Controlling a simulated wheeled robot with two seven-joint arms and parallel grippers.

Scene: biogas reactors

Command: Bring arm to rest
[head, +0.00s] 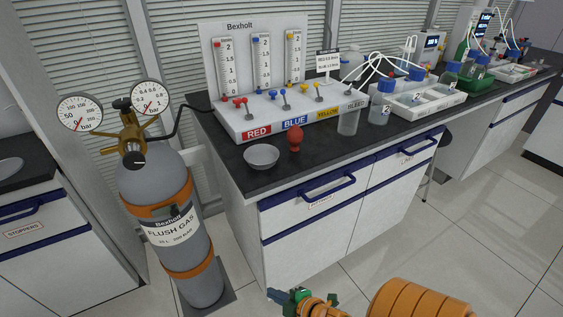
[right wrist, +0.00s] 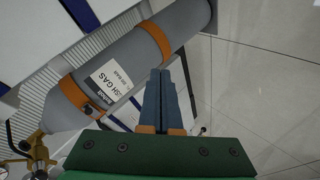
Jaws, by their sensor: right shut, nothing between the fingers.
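My right arm (head: 420,300) comes in at the bottom of the head view, with orange segments. My right gripper (head: 284,296) shows at the bottom edge, partly cut off, low in front of the bench and right of the gas cylinder (head: 180,228). In the right wrist view its two dark fingers (right wrist: 166,76) lie together, shut and empty. Behind them that view shows the grey flush gas cylinder (right wrist: 130,62) with orange bands, apart from the fingers as far as I can tell. My left gripper is not in view.
The bench (head: 224,162) carries a flowmeter panel (head: 258,60), a metal bowl (head: 261,156), a red bulb (head: 295,138) and several bottles. Blue drawer handles (head: 325,190) stick out from its front. Open tiled floor (head: 480,210) lies to the right.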

